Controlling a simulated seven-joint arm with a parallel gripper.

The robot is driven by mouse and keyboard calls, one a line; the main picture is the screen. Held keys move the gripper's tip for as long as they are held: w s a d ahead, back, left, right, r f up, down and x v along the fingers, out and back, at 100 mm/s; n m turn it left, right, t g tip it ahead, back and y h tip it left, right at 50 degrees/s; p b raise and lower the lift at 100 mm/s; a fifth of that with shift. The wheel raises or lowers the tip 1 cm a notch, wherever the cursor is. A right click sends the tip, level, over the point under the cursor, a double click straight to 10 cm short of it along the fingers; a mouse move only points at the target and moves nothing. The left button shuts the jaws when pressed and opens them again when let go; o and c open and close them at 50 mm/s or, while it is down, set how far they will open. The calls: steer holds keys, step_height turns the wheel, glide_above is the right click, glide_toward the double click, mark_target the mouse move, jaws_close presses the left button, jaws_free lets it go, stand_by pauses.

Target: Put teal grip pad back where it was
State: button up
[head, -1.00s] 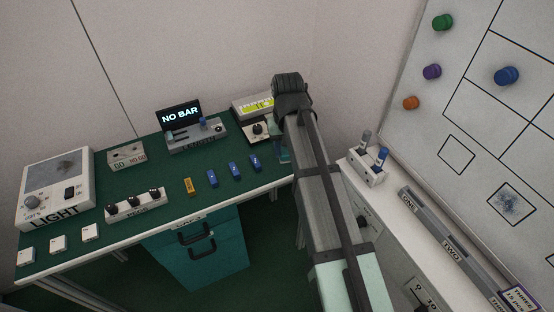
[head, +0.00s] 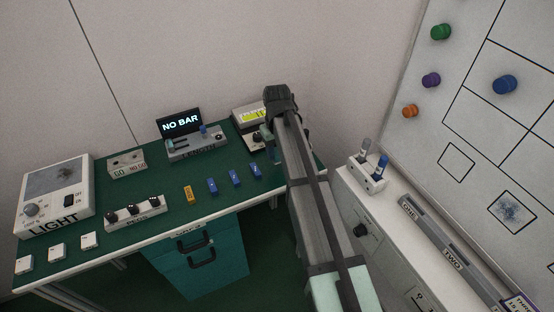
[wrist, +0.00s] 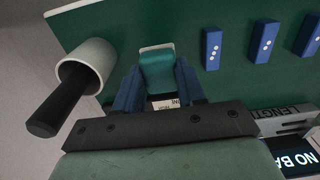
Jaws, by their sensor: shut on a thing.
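The teal grip pad (wrist: 157,66) is between the two blue fingers of my gripper (wrist: 158,82) in the wrist view. The gripper is shut on it. A pale edge shows just beyond the pad, and a small white label (wrist: 165,103) shows between the fingers; I cannot tell whether the pad touches anything beneath. In the head view my gripper (head: 271,148) is over the back right part of the green bench (head: 150,187), and my arm hides much of what lies there.
A white cup (wrist: 92,58) with a black handle sticking out is left of my gripper in the wrist view. Several blue blocks (head: 234,178) and an orange block (head: 189,194) lie in a row. The length gauge (head: 197,146), with its NO BAR screen (head: 180,122), stands behind.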

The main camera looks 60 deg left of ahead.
mark_target(277, 159)
steer(key=shift+f, duration=2.2)
steer(key=shift+f, duration=0.15)
steer(key=o, duration=1.1)
step_height(277, 159, up, 12)
steer(key=shift+r, duration=0.2)
